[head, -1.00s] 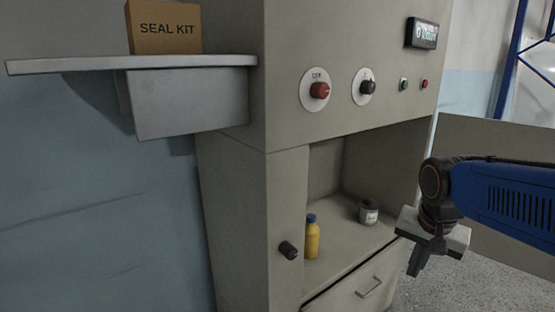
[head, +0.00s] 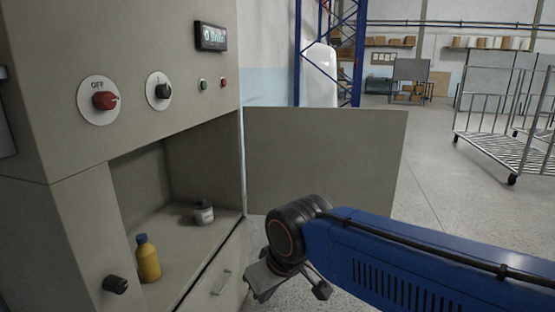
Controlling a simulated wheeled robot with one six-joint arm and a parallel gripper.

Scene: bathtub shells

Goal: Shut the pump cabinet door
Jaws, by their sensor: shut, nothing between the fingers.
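The pump cabinet (head: 50,150) stands at the left in the head view with its compartment uncovered. Its door (head: 330,150) is a flat beige panel, swung wide open to the right from the hinge edge at the compartment's right side. My gripper (head: 262,292) is low in front of the door's lower left part, near the drawer, and apart from the door as far as I can tell. It is shut and empty. My blue arm covers the door's lower right part.
Inside the compartment are a yellow bottle (head: 147,258) with a blue cap and a small grey jar (head: 203,212). A drawer (head: 215,285) sits below. A black knob (head: 116,285) sticks out of the cabinet's front. A wire trolley (head: 500,120) stands far right on open floor.

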